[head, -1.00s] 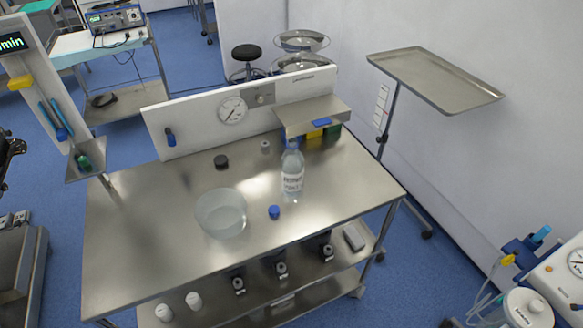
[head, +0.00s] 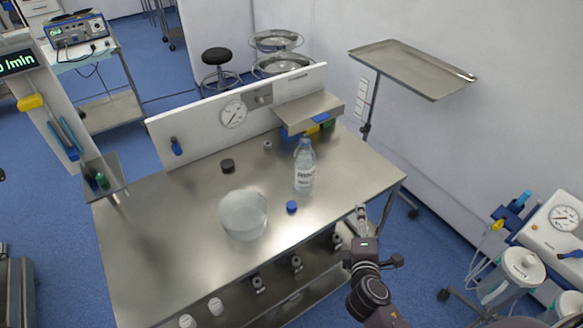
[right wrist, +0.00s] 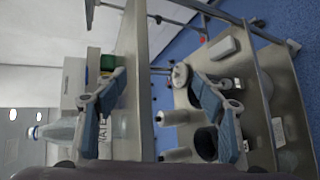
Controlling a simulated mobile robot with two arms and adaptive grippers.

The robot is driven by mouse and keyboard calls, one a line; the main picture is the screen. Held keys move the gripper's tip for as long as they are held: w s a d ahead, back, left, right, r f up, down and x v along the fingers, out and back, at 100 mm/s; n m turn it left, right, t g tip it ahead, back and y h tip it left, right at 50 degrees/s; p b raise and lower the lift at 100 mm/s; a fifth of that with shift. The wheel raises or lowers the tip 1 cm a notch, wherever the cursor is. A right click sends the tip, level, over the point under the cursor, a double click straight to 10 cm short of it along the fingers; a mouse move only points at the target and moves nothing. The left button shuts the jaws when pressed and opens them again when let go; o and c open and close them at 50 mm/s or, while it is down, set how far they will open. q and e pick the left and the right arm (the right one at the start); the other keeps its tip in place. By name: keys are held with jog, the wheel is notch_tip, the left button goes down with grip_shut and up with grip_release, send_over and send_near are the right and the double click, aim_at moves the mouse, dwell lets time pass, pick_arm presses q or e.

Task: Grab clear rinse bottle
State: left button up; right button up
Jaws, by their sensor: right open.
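The clear bottle (head: 304,172), with a white printed label and bluish top, stands upright on the steel table (head: 150,245), right of the middle. My right gripper (head: 362,212) is at the table's front right edge, to the right of and nearer than the bottle, apart from it. In the right wrist view, my right gripper (right wrist: 165,105) is open with nothing between its fingers. The bottle (right wrist: 58,131) lies sideways in that view at the left, its label partly hidden behind one finger. My left gripper is not in view.
A blue cap (head: 291,207) and a clear bowl (head: 243,215) sit left of the bottle. A small black item (head: 227,166) is farther back. A raised steel shelf (head: 308,108) stands behind the bottle. The table edge lies beside my right gripper.

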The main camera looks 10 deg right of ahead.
aim_at(308, 170)
jog(key=w+a+r+n+t+y, duration=0.1)
jog(key=w+a+r+n+t, duration=0.15)
jog(key=r+n, duration=0.35)
jog(key=w+a+r+n+t+y, duration=0.1)
jog(key=w+a+r+n+t, duration=0.15)
jog(key=w+r+n, duration=0.35)
jog(key=a+n+y, duration=0.1)
jog(key=a+n, duration=0.1)
jog(key=n, duration=0.1)
jog(key=a+f+n+y, duration=0.1)
jog(key=a+n+y, duration=0.1)
jog(key=n, duration=0.1)
jog(key=w+a+n+y, duration=0.1)
jog(key=a+n, duration=0.1)
jog(key=n, duration=0.1)
jog(key=shift+f+y, duration=0.35)
jog(key=shift+y, duration=0.05)
jog(key=shift+w+a+f+n, duration=0.15)
jog(key=shift+w+n, duration=0.05)
jog(key=shift+n, duration=0.1)
jog(key=w, duration=0.4)
jog(key=w+p, duration=0.1)
jog(key=w, duration=0.1)
jog(key=shift+w+a+r, duration=0.1)
jog(key=shift+a+r, duration=0.1)
jog(key=shift+r, duration=0.05)
jog(key=shift+w, duration=0.65)
jog(key=shift+c, duration=0.4)
